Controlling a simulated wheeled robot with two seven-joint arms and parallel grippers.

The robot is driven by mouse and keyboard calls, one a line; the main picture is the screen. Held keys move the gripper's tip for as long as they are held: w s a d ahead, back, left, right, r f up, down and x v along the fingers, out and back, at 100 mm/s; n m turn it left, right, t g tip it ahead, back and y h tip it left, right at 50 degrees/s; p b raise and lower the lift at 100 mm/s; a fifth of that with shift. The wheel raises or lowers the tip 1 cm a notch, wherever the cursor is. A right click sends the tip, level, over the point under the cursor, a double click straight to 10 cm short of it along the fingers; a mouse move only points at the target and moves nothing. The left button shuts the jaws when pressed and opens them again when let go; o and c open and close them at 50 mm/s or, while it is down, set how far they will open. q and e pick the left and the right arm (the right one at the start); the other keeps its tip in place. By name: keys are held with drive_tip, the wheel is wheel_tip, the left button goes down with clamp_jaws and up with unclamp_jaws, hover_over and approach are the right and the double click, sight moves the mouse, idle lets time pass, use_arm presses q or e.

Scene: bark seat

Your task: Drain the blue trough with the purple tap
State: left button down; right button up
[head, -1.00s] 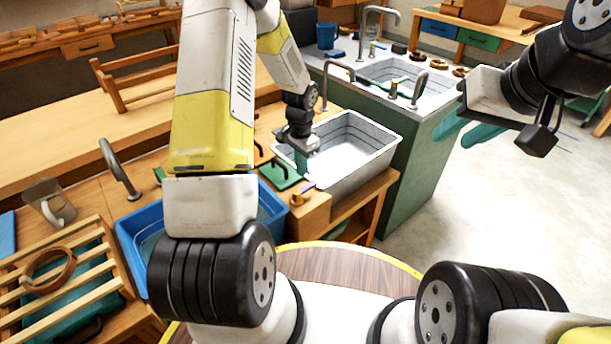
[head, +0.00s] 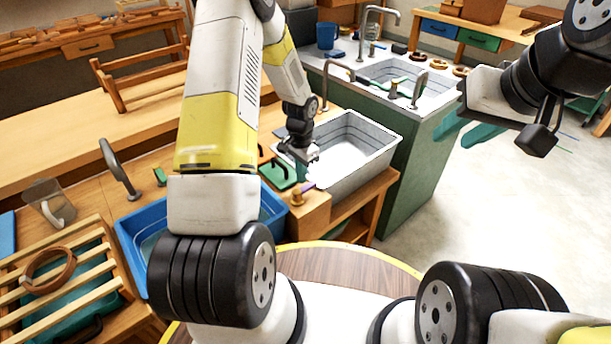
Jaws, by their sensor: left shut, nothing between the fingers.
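The blue trough (head: 134,252) is set in the wooden bench at left centre, with my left arm hiding much of it. Some water-like bluish surface shows at its left end. The purple tap (head: 305,188) is small, with a brass-coloured body, on a wooden block to the right of the trough. My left gripper (head: 301,173) is shut and empty, pointing down just above the purple tap, beside the white-grey basin; I cannot tell if it touches the tap. My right gripper (head: 465,132) is open and empty, out at the right over the floor.
A grey basin (head: 375,170) stands right of the tap. A green board with a black handle (head: 277,175) lies left of it. A wooden slatted rack (head: 75,285), a clear jug (head: 50,205) and a curved metal spout (head: 120,170) are on the left.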

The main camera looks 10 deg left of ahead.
sight(297, 197)
idle(0.3)
use_arm(q)
drive_tip(key=shift+s+d, duration=2.1)
drive_tip(key=shift+r, duration=1.95)
drive_tip(key=s, duration=0.7)
drive_tip(key=shift+a, duration=0.35)
drive_tip(key=shift+s+f, duration=0.1)
drive_tip(key=shift+f, duration=1.9)
